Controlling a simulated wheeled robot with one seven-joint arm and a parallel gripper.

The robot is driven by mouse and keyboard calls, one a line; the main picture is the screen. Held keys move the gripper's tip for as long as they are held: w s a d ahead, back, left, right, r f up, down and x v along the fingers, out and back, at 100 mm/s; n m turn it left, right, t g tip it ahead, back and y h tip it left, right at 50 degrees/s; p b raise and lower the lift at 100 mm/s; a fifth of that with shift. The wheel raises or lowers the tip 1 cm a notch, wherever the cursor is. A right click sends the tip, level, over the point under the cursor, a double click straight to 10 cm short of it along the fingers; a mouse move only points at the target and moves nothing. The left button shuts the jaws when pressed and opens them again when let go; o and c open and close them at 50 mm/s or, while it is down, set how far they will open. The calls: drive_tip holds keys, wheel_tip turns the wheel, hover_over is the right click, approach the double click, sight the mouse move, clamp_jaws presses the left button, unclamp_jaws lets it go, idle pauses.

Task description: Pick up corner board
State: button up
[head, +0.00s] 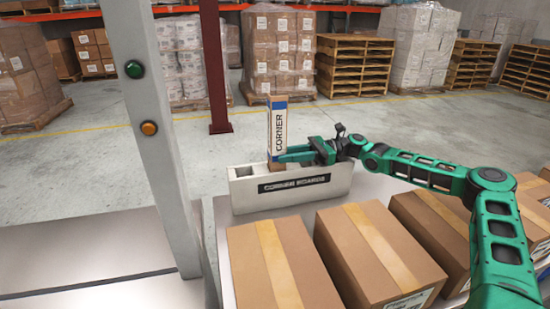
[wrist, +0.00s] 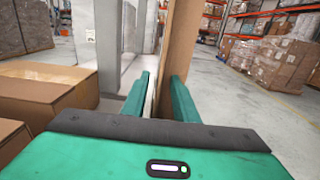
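The corner board (head: 278,118) is a tall, narrow upright piece with a white and blue face lettered CORNER and brown sides. Its lower end is at the top of a pale holder (head: 243,198) labelled CORNER BOARDS; I cannot tell how deep it sits in it. My gripper (head: 288,156) reaches in from the right, with a finger across the board's lower part. The board's bottom is hidden.
Several closed brown cartons (head: 265,262) stand in a row in front of the holder. A pale post (head: 150,105) with green and orange buttons rises at the left. Behind the holder is open concrete floor, with wrapped pallet loads (head: 278,50) and stacked wooden pallets (head: 353,65) beyond.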

drive_tip(key=shift+s+a, duration=0.15)
drive_tip(key=shift+a, duration=0.45)
clamp_jaws()
drive_tip(key=shift+r, duration=0.1)
